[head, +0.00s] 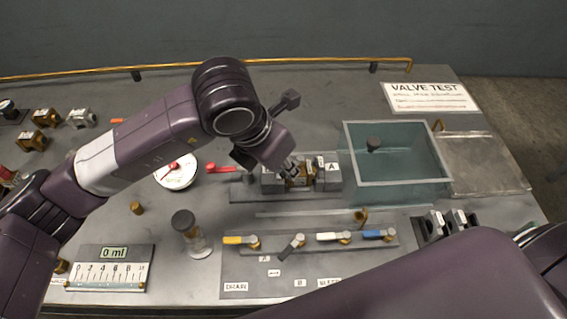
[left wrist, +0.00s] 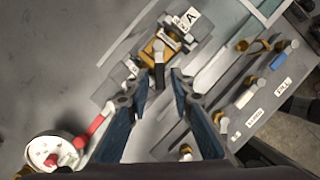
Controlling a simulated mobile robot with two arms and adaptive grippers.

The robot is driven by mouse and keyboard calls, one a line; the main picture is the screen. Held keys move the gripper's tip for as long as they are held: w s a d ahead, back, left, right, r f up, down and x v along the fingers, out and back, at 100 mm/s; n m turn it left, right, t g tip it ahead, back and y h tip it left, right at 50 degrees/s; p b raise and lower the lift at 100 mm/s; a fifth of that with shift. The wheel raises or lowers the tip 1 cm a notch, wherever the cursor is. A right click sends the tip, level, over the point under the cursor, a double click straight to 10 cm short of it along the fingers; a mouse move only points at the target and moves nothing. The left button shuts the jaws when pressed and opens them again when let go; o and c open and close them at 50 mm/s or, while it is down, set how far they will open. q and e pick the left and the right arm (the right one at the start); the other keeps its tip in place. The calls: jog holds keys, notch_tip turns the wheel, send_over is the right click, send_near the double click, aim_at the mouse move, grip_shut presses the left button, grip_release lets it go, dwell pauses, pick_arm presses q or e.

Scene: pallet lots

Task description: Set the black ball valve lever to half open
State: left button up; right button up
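A row of levers stands on a grey manifold plate (head: 238,272) in the head view. Its dark lever (head: 291,246) sits diagonally between a yellow lever and a white one. A brass valve (head: 298,178) sits in a grey fixture behind the row. In the left wrist view the brass valve (left wrist: 155,52) has a dark stub (left wrist: 159,76) pointing down toward the gap between my fingertips. My left gripper (left wrist: 159,84) is open, above and beside this valve; contact cannot be told. My right arm crosses the lower right, its gripper out of view.
A clear water tank (head: 397,190) stands right of the fixture. A round gauge (head: 175,174) and a red lever (head: 220,168) lie left. A dark-capped vial (head: 185,222) and a 0 ml scale (head: 112,268) stand at front left. A brass pipe (head: 290,60) runs along the back edge.

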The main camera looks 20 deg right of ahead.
pick_arm(q)
jog(key=shift+r, duration=0.1)
jog(key=v, duration=1.1)
jog(key=shift+s+a+r, duration=0.1)
jog(key=shift+a+r, duration=0.05)
jog(key=shift+r, duration=0.25)
jog(key=shift+r, duration=0.1)
